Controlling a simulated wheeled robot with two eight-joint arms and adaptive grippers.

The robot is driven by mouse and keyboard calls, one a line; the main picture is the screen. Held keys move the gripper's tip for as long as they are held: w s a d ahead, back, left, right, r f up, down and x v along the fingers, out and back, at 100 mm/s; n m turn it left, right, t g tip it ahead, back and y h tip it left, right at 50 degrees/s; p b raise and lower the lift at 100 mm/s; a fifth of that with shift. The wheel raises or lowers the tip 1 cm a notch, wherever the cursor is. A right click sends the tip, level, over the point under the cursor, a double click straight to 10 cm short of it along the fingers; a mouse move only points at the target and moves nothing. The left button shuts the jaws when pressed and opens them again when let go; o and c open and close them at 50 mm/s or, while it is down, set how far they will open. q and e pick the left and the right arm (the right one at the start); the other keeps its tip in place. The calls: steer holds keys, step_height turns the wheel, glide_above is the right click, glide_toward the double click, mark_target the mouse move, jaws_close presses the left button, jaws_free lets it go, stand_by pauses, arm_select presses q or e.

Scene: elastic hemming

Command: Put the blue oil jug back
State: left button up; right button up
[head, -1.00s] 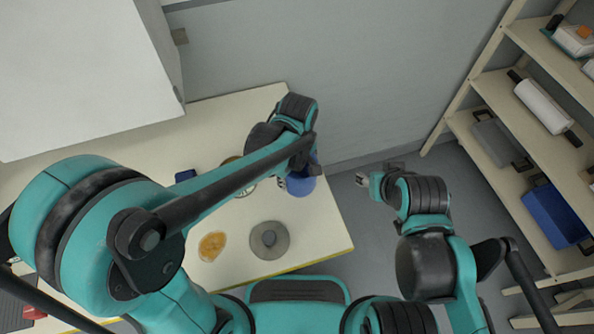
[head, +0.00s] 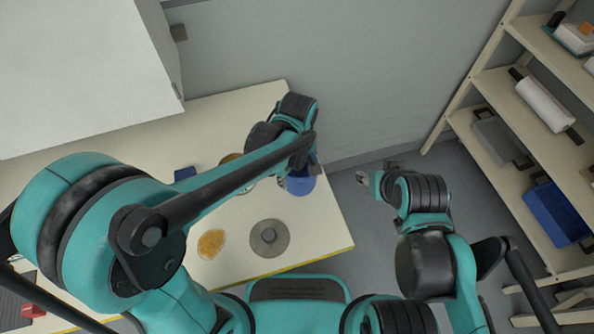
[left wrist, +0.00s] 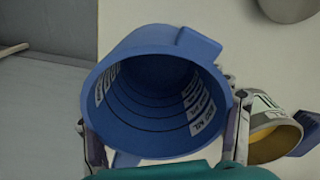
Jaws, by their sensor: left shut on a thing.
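The blue oil jug (head: 301,182) is near the right edge of the table in the head view, partly hidden by my left wrist. In the left wrist view the jug (left wrist: 155,60) fills the middle, its open mouth toward the camera, with dark rings and white labels inside. My left gripper (left wrist: 165,138) has one finger on each side of the jug and is shut on it. I cannot tell whether the jug touches the table. My right gripper (head: 364,180) is away from the jug, over the floor to the right; its fingers are too small to read.
The table (head: 315,235) holds a grey round lid-like disc (head: 269,238), an orange-brown piece (head: 211,244) and a small dark blue item (head: 185,174). A yellowish-rimmed can (left wrist: 270,138) stands close beside the jug. Shelves (head: 470,125) with containers stand at right.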

arm_select(q)
steer(key=shift+f, duration=0.3)
steer(key=o, duration=1.6)
steer(key=shift+c, duration=0.2)
step_height(320, 180, up, 12)
steer(key=shift+s, duration=0.1)
steer(key=s+a+f+m+t, duration=0.1)
steer(key=s+a+m+t, duration=0.2)
steer(key=a, duration=0.5)
steer(key=s+a+f+m+t, duration=0.1)
steer(key=s+a+m+t, duration=0.2)
steer(key=a, duration=0.6)
steer(key=m+t, duration=0.1)
steer(key=m, duration=0.1)
steer(key=shift+s+a+f+m, duration=0.15)
steer(key=shift+a+f+m, duration=0.1)
steer(key=shift+f+m, duration=0.05)
